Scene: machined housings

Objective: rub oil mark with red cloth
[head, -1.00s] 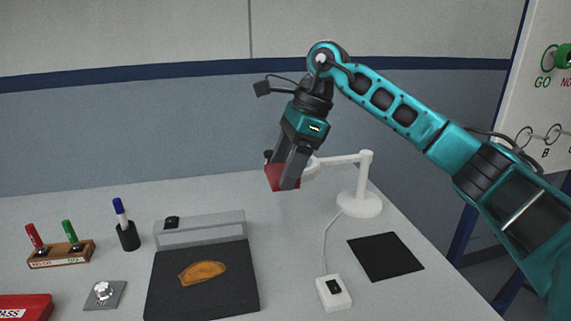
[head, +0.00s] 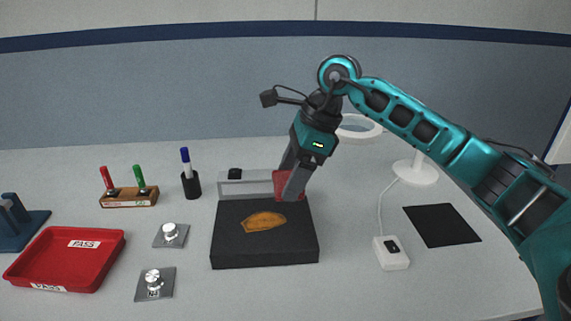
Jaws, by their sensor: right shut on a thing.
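The oil mark (head: 264,221) is an orange-brown patch on top of a flat black block (head: 232,243) in the middle of the table. My right gripper (head: 290,190) comes in from the right and is shut on the red cloth (head: 285,180). The cloth hangs between its fingers, partly hidden by them, above and behind the mark near the block's back right corner. I cannot tell whether the cloth touches anything. The mark is in full view. My left gripper is not in view.
A low grey clear-fronted box (head: 232,188) stands along the block's back edge. A white ring lamp (head: 415,172), a white switch box (head: 391,253) and a black mat (head: 441,225) are at right. Left are a red PASS tray (head: 68,259), a marker holder (head: 128,197), a pen cup (head: 191,185) and metal parts (head: 155,284).

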